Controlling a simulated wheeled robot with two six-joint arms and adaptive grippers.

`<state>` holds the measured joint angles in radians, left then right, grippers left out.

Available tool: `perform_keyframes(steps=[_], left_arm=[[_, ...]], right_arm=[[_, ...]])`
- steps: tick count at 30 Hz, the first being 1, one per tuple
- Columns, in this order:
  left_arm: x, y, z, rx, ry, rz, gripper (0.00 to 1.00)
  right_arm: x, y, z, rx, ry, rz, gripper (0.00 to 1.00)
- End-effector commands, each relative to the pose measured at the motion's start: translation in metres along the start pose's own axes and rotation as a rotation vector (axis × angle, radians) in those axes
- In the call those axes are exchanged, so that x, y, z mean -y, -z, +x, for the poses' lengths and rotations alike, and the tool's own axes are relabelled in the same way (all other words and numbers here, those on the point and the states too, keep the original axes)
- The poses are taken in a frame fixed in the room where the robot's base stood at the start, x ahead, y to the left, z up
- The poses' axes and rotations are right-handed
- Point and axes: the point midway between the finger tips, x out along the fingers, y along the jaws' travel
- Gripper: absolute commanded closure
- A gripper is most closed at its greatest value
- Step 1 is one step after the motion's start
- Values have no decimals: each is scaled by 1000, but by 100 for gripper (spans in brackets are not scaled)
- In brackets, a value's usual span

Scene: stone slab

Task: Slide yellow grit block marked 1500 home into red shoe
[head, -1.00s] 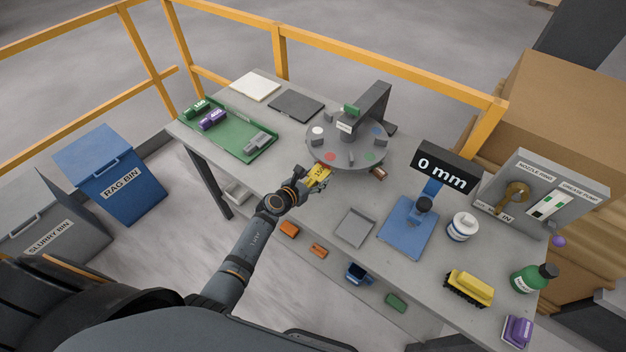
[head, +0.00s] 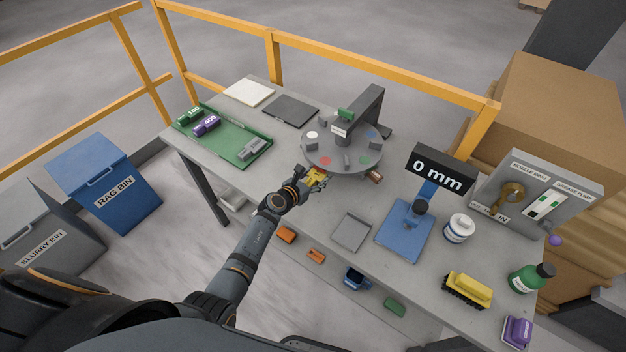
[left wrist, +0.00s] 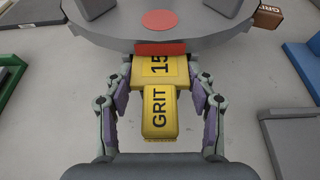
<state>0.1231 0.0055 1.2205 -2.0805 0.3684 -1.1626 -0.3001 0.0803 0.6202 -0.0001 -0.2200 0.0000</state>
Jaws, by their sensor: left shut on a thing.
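The yellow grit block (left wrist: 158,100) is held between the two fingers of my left gripper (left wrist: 158,88). "GRIT" and "15" are readable on it; the rest of the marking is cut off from view. The block (head: 317,174) also shows at the near rim of the round grey disc (head: 352,166). In the left wrist view the red shoe (left wrist: 160,48) is at the disc's rim, below a red dot. The block's far end lines up with the shoe and meets its lower edge; I cannot tell how far inside it sits. My right gripper is out of view.
A brown grit block (head: 375,177) sits at the disc's rim, right of the red shoe. A grey tray (head: 350,232), a blue gauge stand (head: 404,232) and a green tray (head: 240,150) stand on the slab. Orange railing runs behind.

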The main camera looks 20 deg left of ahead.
Motion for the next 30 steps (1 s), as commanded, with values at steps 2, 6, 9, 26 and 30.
perform_keyframes(steps=[2,6,9,26,30], left_arm=[[0,-2,1,2,-1,0,39],[0,-1,1,2,0,0,20],[0,-1,1,1,0,0,18],[0,2,-53,-2,-1,3,18],[0,1,-86,-2,-1,4,18]], right_arm=[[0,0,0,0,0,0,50],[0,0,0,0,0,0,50],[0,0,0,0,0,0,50],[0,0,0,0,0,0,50],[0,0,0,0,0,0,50]])
